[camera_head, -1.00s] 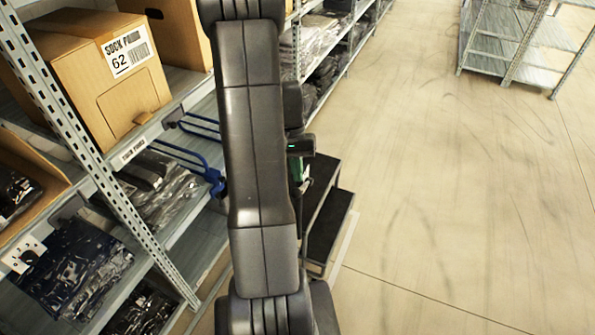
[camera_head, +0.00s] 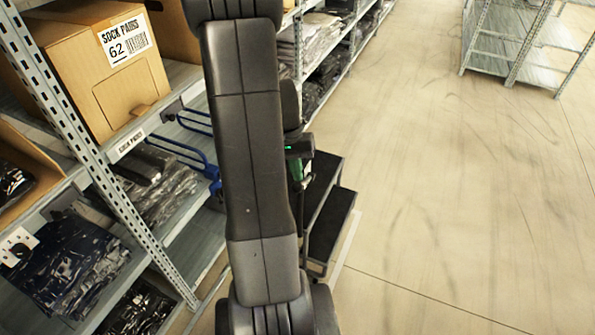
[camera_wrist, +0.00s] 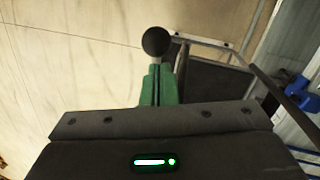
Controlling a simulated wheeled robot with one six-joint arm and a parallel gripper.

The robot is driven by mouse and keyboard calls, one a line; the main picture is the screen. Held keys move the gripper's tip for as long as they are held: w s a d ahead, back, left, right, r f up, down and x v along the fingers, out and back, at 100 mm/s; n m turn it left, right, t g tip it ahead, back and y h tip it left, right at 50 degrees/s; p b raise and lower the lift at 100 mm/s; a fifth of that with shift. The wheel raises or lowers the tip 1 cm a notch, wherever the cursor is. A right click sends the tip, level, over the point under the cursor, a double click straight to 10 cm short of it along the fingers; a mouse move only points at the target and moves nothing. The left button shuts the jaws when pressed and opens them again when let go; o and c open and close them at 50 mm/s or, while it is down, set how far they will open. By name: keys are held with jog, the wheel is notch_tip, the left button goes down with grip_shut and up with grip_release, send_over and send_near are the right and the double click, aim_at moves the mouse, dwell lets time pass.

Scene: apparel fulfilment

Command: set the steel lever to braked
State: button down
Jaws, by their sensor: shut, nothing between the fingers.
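A round black knob (camera_wrist: 156,41) on a short pale metal stem shows in the wrist view, just beyond my fingertips. It seems to be the end of the steel lever; the rest of the lever is hidden behind my fingers. My gripper (camera_wrist: 160,75) has its green fingers closed together with nothing between them. The knob lines up with the fingertips; I cannot tell whether they touch it. In the head view my gripper (camera_head: 297,168) is mostly hidden by my arm, beside a black-treaded step unit (camera_head: 327,225). The lever cannot be made out there.
Shelving with a sock box (camera_head: 115,85) and bagged clothes (camera_head: 70,265) stands on the left. A grey rack (camera_head: 520,50) stands at the far right. The floor (camera_head: 430,200) on the right is clear.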

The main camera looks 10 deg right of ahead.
jog(key=shift+s+a+f+t+b, duration=0.25)
jog(key=shift+f+b, duration=0.2)
jog(key=shift+b, duration=0.45)
notch_tip(320, 180, down, 9)
jog(key=s+a+m+t+h+b, duration=0.1)
jog(key=t+h+b, duration=0.3)
jog(key=b, duration=2.2)
jog(key=shift+s+a+f+t, duration=0.15)
jog(key=shift+s+f+t, duration=0.05)
jog(key=shift+s+t, duration=0.55)
jog(key=shift+f+b, duration=0.3)
jog(key=shift+b, duration=0.1)
